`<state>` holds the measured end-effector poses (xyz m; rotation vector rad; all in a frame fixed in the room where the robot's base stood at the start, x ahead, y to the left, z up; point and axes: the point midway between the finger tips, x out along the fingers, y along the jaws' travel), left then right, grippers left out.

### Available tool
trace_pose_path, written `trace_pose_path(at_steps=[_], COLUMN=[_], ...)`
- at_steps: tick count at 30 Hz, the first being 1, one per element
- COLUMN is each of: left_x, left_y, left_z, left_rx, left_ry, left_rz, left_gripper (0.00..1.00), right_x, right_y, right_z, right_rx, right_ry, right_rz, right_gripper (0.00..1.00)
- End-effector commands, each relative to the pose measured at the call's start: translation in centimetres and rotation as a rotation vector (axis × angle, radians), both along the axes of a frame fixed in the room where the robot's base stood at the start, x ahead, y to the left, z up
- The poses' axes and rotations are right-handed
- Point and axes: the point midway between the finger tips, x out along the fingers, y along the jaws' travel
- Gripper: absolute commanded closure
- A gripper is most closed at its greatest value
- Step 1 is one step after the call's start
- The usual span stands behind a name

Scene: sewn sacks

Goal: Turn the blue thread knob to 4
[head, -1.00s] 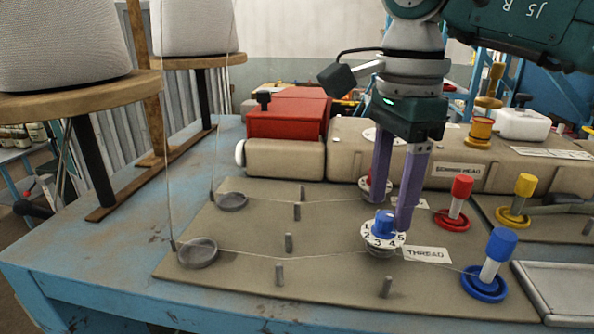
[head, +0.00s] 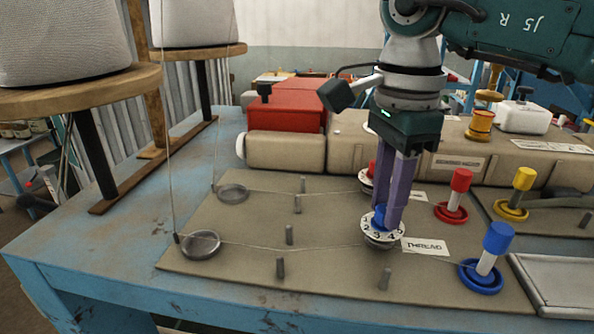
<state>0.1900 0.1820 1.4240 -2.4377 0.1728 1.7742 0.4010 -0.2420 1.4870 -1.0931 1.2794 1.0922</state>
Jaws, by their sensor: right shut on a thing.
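The blue thread knob (head: 380,214) sits on a white numbered dial (head: 379,232) beside the "THREAD" label (head: 425,246). Digits around 2, 3, 4 and 5 show on the dial's near side. My right gripper (head: 387,216) comes down from above, with its purple fingers closed around the blue knob and hiding much of it. I cannot tell which number the knob points to. My left gripper is not in the head view.
A red knob (head: 372,168) with its own dial is just behind the fingers. Red (head: 457,190), yellow (head: 518,190) and blue (head: 491,255) capped posts stand to the right. Threads run from the left across small metal pegs (head: 289,235).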

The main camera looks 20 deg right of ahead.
Motion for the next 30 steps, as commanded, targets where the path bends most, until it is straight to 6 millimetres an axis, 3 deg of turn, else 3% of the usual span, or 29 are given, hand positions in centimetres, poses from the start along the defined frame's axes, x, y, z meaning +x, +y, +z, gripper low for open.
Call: trace_pose_path(at_steps=[17,30], left_x=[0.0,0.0], left_y=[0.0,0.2], left_z=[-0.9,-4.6], left_rx=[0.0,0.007], left_ry=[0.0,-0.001], left_rz=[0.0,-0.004], left_gripper=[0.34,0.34], right_x=[0.0,0.0], right_y=[0.0,0.0], right_z=[-0.2,-0.3], right_rx=[0.0,0.0], right_ry=[0.0,-0.001], right_rz=[-0.061,-0.396], right_gripper=[1.0,1.0])
